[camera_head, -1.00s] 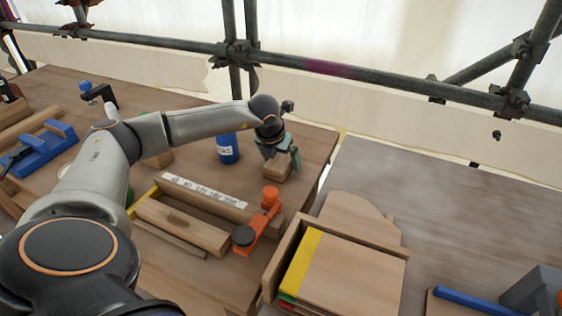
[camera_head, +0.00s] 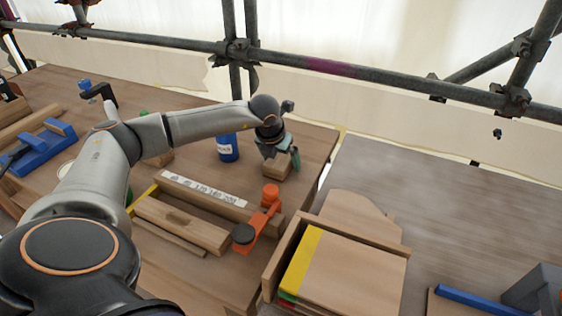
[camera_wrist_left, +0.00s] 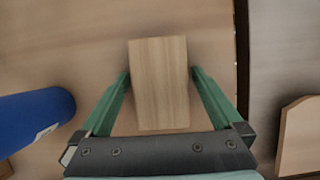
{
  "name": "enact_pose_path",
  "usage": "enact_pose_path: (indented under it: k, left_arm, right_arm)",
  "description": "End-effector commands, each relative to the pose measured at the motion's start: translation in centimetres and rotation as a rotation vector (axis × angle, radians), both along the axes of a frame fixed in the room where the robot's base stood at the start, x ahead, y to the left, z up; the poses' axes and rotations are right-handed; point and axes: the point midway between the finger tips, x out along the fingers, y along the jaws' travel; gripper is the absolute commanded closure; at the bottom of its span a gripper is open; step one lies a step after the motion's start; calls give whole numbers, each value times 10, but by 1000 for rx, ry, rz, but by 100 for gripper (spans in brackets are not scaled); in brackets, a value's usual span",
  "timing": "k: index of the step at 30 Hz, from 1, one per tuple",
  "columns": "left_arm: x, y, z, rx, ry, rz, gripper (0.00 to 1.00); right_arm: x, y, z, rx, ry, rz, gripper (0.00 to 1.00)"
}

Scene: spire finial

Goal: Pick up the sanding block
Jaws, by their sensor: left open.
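The sanding block (camera_head: 277,169) is a small light-wood block on the left table, near its right edge. In the left wrist view the block (camera_wrist_left: 159,84) lies between the two green fingers. My left gripper (camera_head: 283,160) is down at the block, and its fingers (camera_wrist_left: 160,78) are open, one on each side. A thin gap seems to show at the fingers, but I cannot tell whether either touches the wood. The gripper hides part of the block in the head view. My right gripper is not in view.
A blue can (camera_head: 228,147) stands just left of the gripper and also shows in the wrist view (camera_wrist_left: 32,118). An orange clamp (camera_head: 262,218) and a long wooden piece with a number strip (camera_head: 205,190) lie nearer. A wooden box of sheets (camera_head: 345,270) stands right.

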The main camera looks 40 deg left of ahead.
Motion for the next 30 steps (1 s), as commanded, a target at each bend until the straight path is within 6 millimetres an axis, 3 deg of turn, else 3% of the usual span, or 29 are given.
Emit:
enact_pose_path:
  k: [2,23,30]
  left_arm:
    - [0,0,0,0,0,0,6]
    - [0,0,0,0,0,0,84]
    - [0,0,1,0,-1,0,87]
  right_arm:
    - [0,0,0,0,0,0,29]
    - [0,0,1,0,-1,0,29]
    - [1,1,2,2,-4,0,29]
